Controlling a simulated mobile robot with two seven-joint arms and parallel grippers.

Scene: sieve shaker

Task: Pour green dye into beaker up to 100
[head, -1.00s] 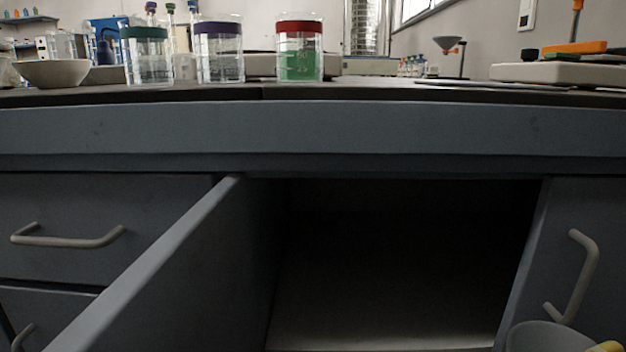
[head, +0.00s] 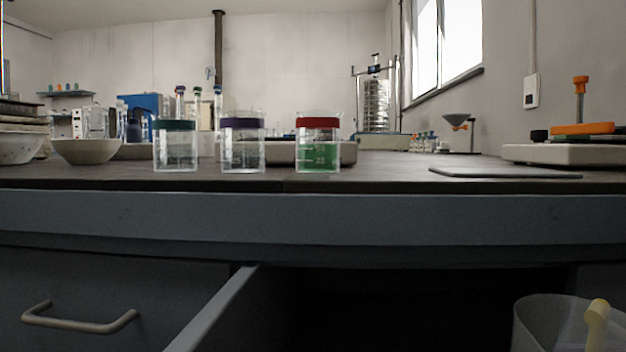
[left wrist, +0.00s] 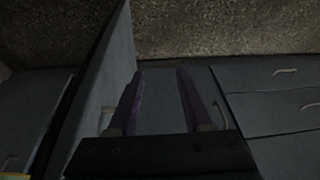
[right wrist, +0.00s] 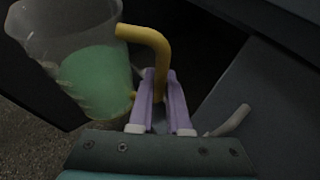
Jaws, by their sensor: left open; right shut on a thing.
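Three clear beakers stand upright in a row on the bench: green-banded (head: 175,152), purple-banded (head: 243,155) and red-banded (head: 318,155). Green liquid fills the lower part of the red-banded one; the other two look empty. A clear jug (head: 540,335) with a yellow handle shows at the head view's bottom right. In the right wrist view the jug (right wrist: 62,35) holds green liquid, and my right gripper (right wrist: 160,82) is shut on its yellow handle (right wrist: 152,40). My left gripper (left wrist: 160,75) is open and empty, low in front of the cabinets.
An open cabinet door (head: 215,315) juts out below the bench edge. White bowls (head: 86,150) stand left of the beakers. A balance (head: 560,154) and a flat dark plate (head: 505,173) lie right. The bench top between the red-banded beaker and the plate is clear.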

